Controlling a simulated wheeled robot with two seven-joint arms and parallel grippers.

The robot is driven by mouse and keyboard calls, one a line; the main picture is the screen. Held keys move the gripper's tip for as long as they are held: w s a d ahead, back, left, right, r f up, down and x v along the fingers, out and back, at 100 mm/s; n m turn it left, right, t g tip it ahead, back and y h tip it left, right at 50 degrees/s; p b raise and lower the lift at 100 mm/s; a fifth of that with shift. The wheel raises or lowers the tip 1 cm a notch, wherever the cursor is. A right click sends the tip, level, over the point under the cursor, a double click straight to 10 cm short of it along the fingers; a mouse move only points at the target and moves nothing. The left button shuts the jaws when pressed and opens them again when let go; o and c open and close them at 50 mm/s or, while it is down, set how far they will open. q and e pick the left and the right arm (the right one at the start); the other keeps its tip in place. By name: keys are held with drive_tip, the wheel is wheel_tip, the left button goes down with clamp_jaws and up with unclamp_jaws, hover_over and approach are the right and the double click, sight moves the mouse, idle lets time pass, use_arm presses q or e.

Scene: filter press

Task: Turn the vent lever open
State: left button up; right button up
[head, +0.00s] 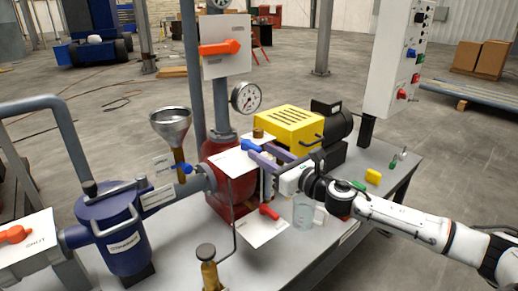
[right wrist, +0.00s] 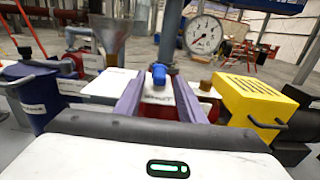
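A blue lever (head: 250,145) sits on a white label plate (head: 232,163) above the red pump body (head: 218,152). It is probably the vent lever, but I cannot read its label for certain. My right gripper (head: 260,155) is open, its purple fingers reaching toward this lever from the right. In the right wrist view the blue lever (right wrist: 159,75) shows upright between the two spread fingers (right wrist: 158,88). I cannot tell whether either finger touches it. My left gripper is not in view.
A second blue lever (head: 185,168) is below the funnel (head: 171,123). Orange levers are on the upper plate (head: 220,47) and at far left (head: 14,234); a red lever (head: 268,212) is low in front. A yellow motor cover (head: 289,130), gauge (head: 246,97) and glass jug (head: 304,212) are close by.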

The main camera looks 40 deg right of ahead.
sight(250, 147)
drive_tip(key=shift+w, duration=0.9)
drive_tip(key=shift+w+a, duration=0.15)
drive_tip(key=shift+w, duration=0.25)
clamp_jaws()
drive_tip(key=shift+p, duration=0.4)
